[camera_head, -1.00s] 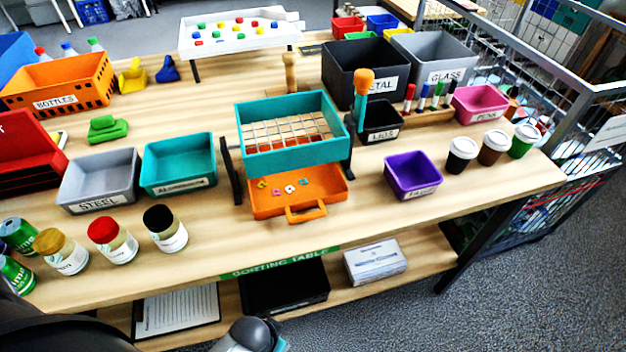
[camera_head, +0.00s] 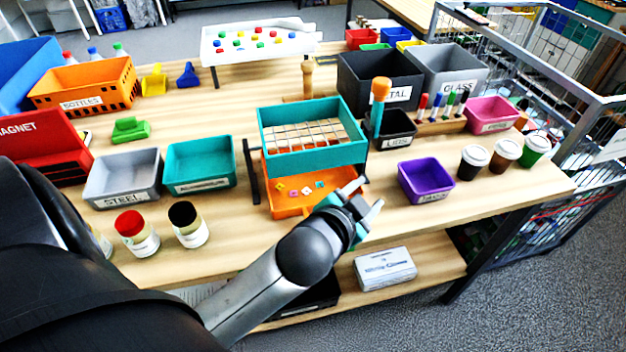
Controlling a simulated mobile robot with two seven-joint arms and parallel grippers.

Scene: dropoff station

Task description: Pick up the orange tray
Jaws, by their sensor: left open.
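The orange tray (camera_head: 283,205) sits on the table under a teal sieve box (camera_head: 312,155) with a wire-mesh bottom, held between dark stands. Several small coloured pieces lie in the tray. My left gripper (camera_head: 366,193) is at the tray's front right corner, its teal-tipped fingers spread and empty. The gripper and wrist hide the tray's front right part and its handle. I cannot tell whether a finger touches the tray. My right gripper is not in view.
Teal (camera_head: 200,166) and grey (camera_head: 123,178) bins stand left of the tray, with jars (camera_head: 137,234) in front. A purple bin (camera_head: 426,181) and lidded cups (camera_head: 473,162) stand to the right. A white box (camera_head: 385,268) lies on the lower shelf.

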